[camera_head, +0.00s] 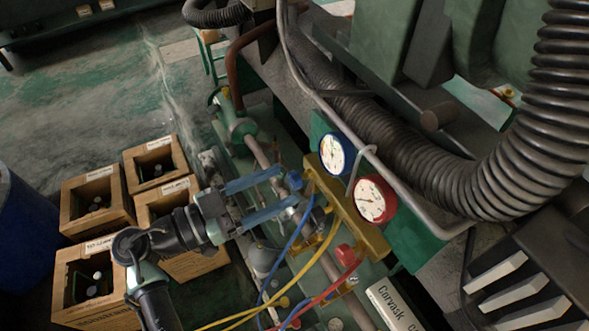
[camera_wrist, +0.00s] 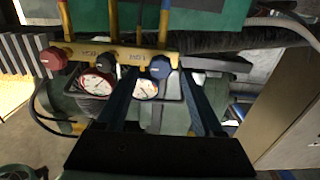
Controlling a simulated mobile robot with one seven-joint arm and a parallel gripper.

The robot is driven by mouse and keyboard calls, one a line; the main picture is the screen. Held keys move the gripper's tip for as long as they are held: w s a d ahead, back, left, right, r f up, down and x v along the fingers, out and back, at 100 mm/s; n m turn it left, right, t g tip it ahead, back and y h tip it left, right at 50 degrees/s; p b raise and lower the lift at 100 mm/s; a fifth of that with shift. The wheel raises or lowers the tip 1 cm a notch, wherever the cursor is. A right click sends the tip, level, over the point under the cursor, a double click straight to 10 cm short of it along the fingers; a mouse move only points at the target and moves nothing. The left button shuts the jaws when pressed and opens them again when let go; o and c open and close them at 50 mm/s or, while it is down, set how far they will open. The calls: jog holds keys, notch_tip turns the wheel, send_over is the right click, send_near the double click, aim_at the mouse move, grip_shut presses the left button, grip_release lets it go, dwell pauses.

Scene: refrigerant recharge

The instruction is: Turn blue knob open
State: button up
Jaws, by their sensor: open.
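The blue knob (camera_head: 294,180) sits on the left end of the brass manifold (camera_head: 350,220) in the head view. In the wrist view, the blue knob (camera_wrist: 160,68) is on the right part of the manifold. My gripper (camera_head: 288,186) is open, with one finger on each side of the blue knob. In the wrist view, my gripper (camera_wrist: 158,74) has its fingertips flanking the knob with gaps showing. I cannot tell whether either finger touches it. The blue-rimmed gauge (camera_head: 336,154) is beside the knob.
A red knob (camera_head: 346,256) and red gauge (camera_head: 374,199) are further along the manifold. Blue, yellow (camera_head: 312,262) and red hoses hang below. A thick black corrugated hose (camera_head: 400,150) runs behind. Wooden crates (camera_head: 97,200) stand on the floor to the left.

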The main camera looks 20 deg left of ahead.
aim_at(290, 182)
jog(key=shift+p+x, duration=0.4)
jog(key=shift+x, duration=1.7)
grip_shut()
